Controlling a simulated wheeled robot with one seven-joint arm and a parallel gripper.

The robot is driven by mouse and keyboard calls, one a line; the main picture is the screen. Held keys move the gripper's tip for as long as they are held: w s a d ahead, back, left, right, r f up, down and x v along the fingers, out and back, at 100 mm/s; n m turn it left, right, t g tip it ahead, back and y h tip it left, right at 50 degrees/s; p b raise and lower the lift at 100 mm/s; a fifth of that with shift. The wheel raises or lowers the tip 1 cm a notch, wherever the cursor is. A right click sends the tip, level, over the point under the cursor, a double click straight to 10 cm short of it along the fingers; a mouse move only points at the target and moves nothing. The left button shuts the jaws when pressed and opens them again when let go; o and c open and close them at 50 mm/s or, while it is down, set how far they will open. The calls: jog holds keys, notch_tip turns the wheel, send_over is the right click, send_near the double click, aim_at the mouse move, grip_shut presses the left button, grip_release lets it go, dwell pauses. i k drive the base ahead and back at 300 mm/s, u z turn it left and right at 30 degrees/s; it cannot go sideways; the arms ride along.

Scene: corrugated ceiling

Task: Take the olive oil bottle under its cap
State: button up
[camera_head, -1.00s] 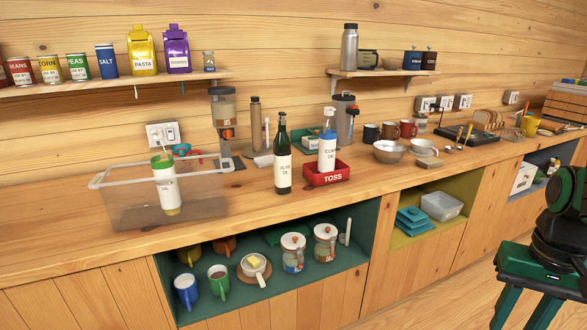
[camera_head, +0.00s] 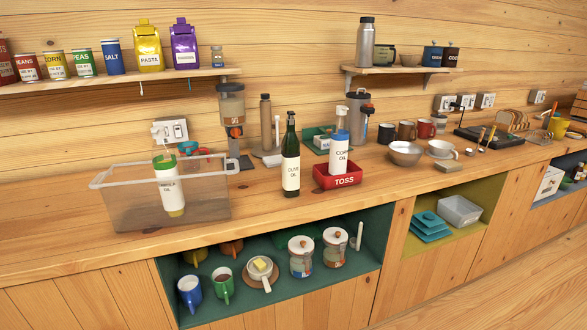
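The olive oil bottle (camera_head: 291,172) is dark green with a white label and a dark cap. It stands upright on the wooden counter, near its front edge, between the clear bin and the red tray. Nothing covers it in the head view. My gripper is not in view.
Left of the bottle, a clear bin (camera_head: 118,207) holds a white bottle with a green top (camera_head: 167,187). Close on the right, a red TOSS tray (camera_head: 345,181) holds a white bottle with a blue top (camera_head: 339,155). A coffee grinder (camera_head: 232,115) and a tall flask (camera_head: 266,125) stand behind.

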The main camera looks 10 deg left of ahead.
aim_at(291, 144)
jog(key=i, duration=1)
